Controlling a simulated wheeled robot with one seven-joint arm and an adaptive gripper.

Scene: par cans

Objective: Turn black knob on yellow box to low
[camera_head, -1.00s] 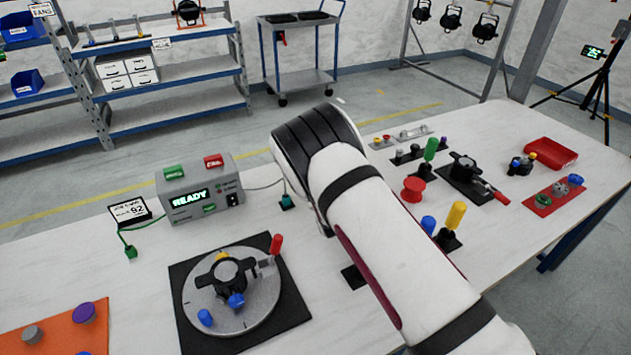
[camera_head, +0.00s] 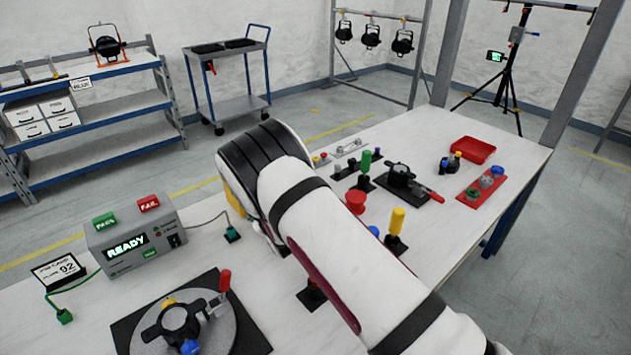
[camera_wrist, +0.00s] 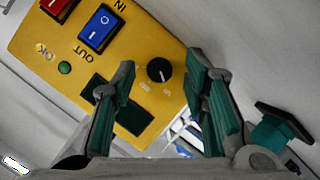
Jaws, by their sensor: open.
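The yellow box (camera_wrist: 148,50) fills the upper middle of the wrist view, with a black knob (camera_wrist: 159,70) on its face. The knob has a light pointer mark, and small lettering beside it is too blurred to read. My gripper (camera_wrist: 163,80) is open, its two teal-padded fingers on either side of the knob in the picture. I see no contact with the knob. In the head view my arm hides most of the yellow box (camera_head: 233,200); only a yellow edge shows.
The box also has a blue rocker switch (camera_wrist: 100,28), a red switch (camera_wrist: 58,8), a green button (camera_wrist: 65,68) and a dark panel (camera_wrist: 115,117). A teal plug (camera_wrist: 272,132) stands right of my gripper. A grey READY box (camera_head: 135,240) stands left of my arm.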

